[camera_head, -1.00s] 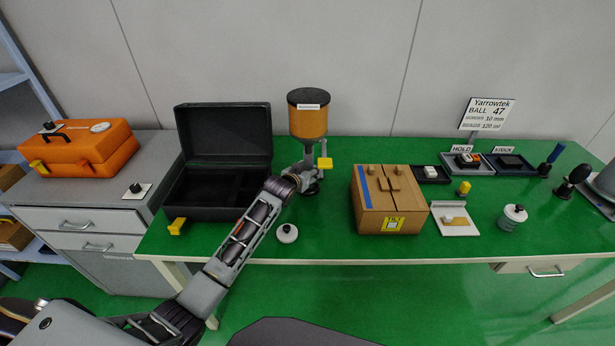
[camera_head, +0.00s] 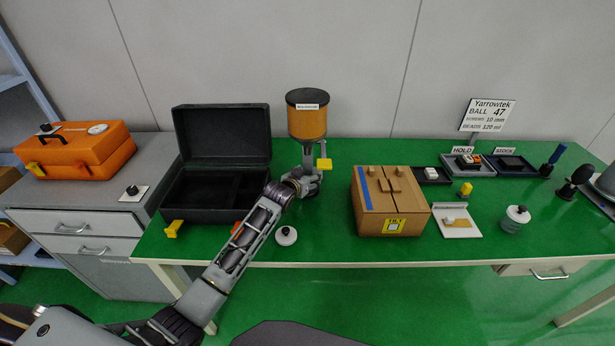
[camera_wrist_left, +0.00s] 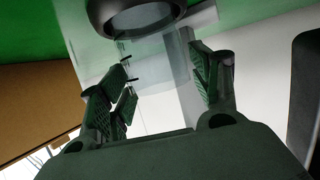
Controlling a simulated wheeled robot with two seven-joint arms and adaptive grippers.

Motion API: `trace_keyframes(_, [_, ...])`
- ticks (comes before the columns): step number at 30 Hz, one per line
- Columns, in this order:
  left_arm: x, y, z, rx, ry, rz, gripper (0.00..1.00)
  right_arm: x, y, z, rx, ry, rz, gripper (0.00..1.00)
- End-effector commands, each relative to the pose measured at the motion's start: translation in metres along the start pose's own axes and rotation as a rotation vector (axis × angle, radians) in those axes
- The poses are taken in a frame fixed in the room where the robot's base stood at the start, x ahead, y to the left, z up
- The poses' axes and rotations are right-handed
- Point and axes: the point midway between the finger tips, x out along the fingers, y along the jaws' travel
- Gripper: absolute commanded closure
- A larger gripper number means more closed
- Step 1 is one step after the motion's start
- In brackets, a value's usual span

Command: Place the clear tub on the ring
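My left gripper (camera_head: 308,182) is below the amber hopper (camera_head: 308,120), close to its stand. In the left wrist view, the gripper (camera_wrist_left: 160,95) has its fingers on either side of the clear tub (camera_wrist_left: 158,65), a see-through vessel with small dark marks, and appears shut on it. The tub is hard to make out in the head view. A dark round ring-shaped part (camera_wrist_left: 137,14) with a grey middle shows at the top of the wrist view, overlapping the tub; I cannot tell whether they touch. My right gripper is out of view.
The wooden box (camera_head: 390,205) stands right of the hopper, the open black case (camera_head: 222,135) left. A yellow lever (camera_head: 324,164) juts beside the gripper. Trays (camera_head: 510,164) stand at the back right.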

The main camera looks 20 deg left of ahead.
Motion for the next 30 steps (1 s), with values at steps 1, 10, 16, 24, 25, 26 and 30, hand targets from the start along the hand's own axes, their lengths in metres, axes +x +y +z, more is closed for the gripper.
trace_keyframes(1, [0.000,0.000,0.000,0.000,0.000,0.000,0.30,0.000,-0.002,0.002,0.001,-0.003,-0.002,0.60])
trace_keyframes(10, [0.000,0.000,0.000,0.000,0.000,0.000,0.30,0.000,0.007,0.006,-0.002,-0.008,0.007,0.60])
trace_keyframes(16, [-0.004,0.000,-0.002,0.000,-0.001,0.000,0.30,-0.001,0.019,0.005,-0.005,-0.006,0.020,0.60])
trace_keyframes(24, [-0.021,0.000,-0.002,0.000,0.000,0.000,0.30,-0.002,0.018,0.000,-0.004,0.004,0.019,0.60])
trace_keyframes(25, [-0.024,0.000,-0.002,0.000,0.000,0.000,0.30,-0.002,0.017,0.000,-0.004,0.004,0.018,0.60])
trace_keyframes(26, [-0.027,0.000,-0.002,0.000,0.000,0.000,0.30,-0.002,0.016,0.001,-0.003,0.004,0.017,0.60])
trace_keyframes(30, [-0.040,0.000,-0.002,-0.001,-0.001,0.000,0.30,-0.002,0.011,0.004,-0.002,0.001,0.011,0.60])
